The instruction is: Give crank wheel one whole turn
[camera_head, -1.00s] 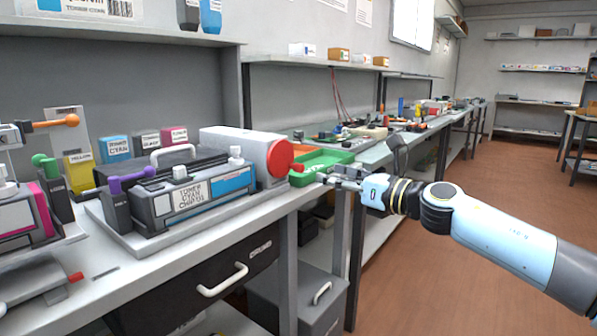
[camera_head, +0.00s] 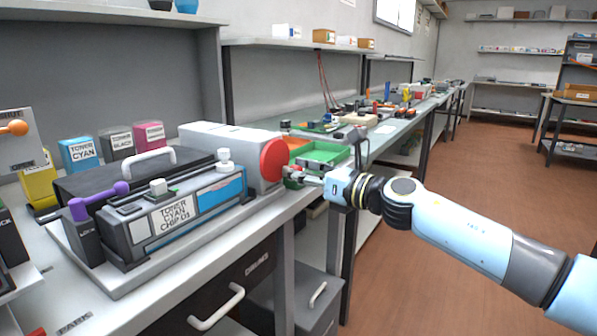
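The red crank wheel (camera_head: 272,161) is on the right end of the white and grey machine (camera_head: 222,152) on the bench. Its face is turned to the right, seen at a slant. My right gripper (camera_head: 290,174) is at the wheel's right edge, where the crank knob was seen. Its fingertips overlap the wheel's edge and hide the knob, so I cannot tell whether they are closed on it. My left gripper is not in view.
A toner unit (camera_head: 180,212) with a purple lever (camera_head: 100,199) lies in front of the machine. A green tray (camera_head: 322,152) stands behind my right gripper. A drawer with a white handle (camera_head: 216,307) is below. The floor (camera_head: 450,200) to the right is clear.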

